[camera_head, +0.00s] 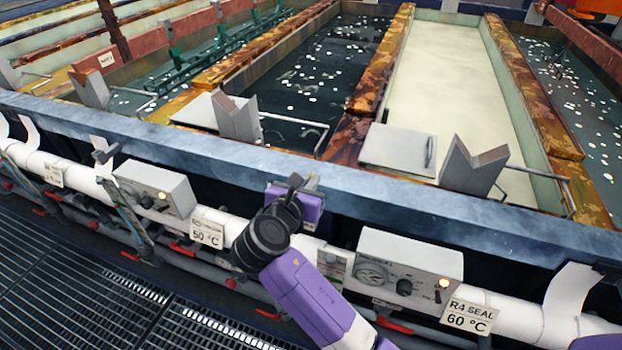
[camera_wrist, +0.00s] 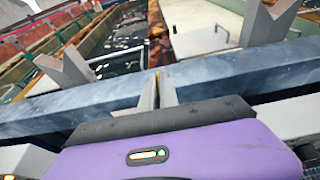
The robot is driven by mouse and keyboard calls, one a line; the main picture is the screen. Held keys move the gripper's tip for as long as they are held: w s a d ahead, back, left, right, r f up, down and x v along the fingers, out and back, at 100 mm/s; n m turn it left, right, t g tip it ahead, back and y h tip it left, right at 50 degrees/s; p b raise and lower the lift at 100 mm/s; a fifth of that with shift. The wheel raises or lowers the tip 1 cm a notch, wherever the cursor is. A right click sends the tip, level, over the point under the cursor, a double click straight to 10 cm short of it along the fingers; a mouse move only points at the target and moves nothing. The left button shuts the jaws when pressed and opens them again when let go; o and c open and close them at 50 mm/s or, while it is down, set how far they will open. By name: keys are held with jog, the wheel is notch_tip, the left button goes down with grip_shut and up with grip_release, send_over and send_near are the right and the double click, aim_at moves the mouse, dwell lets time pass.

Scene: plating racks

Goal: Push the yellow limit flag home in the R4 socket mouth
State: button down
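My gripper (camera_head: 310,182) is over the long blue-grey tank rim, left of the R4 control box (camera_head: 405,268). In the wrist view its two grey fingers (camera_wrist: 158,90) lie close together, pointing at the rim. A thin yellowish sliver shows between them; I cannot tell what it is. I cannot make out the yellow limit flag or the R4 socket mouth in either view. The R4 SEAL 60 °C sign (camera_head: 468,316) hangs at the right end of the R4 box.
The tank rim (camera_head: 400,198) crosses the view. Behind it stand V-notched posts (camera_head: 474,167), a grey lid plate (camera_head: 398,149) and bath tanks. Another control box (camera_head: 156,188) with a 50 °C sign (camera_head: 208,234) is to the left. White pipes run along the front.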

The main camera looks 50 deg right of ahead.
jog(key=shift+f, duration=0.5)
jog(key=c, duration=1.5)
grip_release()
jog(key=shift+c, duration=0.2)
jog(key=b+v, duration=0.1)
jog(key=v, duration=0.6)
jog(key=shift+s+a, duration=0.15)
jog(key=shift+a, duration=0.2)
jog(key=shift+r, duration=0.1)
